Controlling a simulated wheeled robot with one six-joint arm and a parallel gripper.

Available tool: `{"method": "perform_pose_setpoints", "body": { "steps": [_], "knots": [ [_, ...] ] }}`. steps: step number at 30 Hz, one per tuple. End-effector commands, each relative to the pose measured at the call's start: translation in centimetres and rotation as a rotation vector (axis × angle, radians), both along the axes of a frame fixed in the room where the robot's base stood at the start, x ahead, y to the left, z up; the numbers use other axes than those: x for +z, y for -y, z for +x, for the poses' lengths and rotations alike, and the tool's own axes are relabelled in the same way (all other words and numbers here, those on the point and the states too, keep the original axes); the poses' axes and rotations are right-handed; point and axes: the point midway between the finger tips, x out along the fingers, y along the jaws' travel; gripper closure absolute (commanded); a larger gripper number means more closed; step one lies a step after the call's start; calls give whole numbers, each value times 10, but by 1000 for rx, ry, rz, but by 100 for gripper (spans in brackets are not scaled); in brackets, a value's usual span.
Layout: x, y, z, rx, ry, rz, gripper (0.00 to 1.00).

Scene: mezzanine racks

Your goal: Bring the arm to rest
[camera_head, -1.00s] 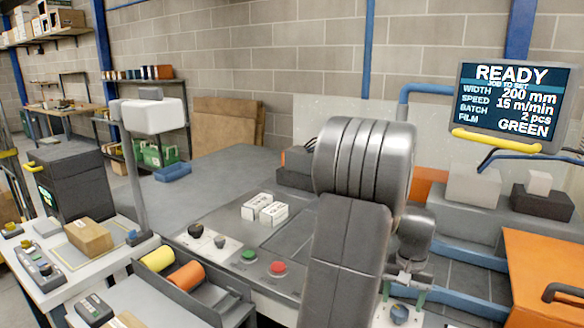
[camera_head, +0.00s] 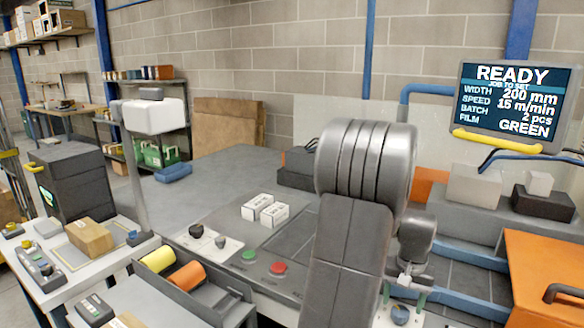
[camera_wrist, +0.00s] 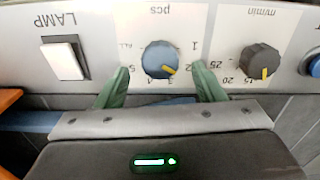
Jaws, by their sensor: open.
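My gripper (camera_wrist: 161,84) is open, with its green fingertips on either side of the blue "pcs" knob (camera_wrist: 158,58) in the wrist view. I cannot tell whether the fingers touch the knob. Its yellow mark points to the lower right of the picture, near the 2 and 3 labels. In the head view my gripper (camera_head: 404,294) hangs low over the panel at the right, above the blue knob (camera_head: 400,312). My arm stands in front of the machine and hides part of it.
A dark "m/min" knob (camera_wrist: 260,61) and a white LAMP switch (camera_wrist: 64,58) flank the blue knob. The screen (camera_head: 512,103) reads READY, 2 pcs, GREEN. White boxes (camera_head: 266,209), a red button (camera_head: 278,267) and an orange cover (camera_head: 540,270) are near my arm.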

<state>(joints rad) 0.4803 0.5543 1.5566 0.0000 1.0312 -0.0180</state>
Motion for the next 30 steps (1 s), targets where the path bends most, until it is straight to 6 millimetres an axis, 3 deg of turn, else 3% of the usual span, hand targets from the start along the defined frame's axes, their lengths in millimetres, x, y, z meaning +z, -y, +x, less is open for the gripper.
{"method": "perform_pose_setpoints", "body": {
  "steps": [17, 18, 30],
  "knots": [
    [115, 0, 0, 0, 4, -2, 38],
    [99, 0, -1, 0, -4, 2, 38],
    [18, 0, -1, 0, -4, 2, 38]
  ]
}}
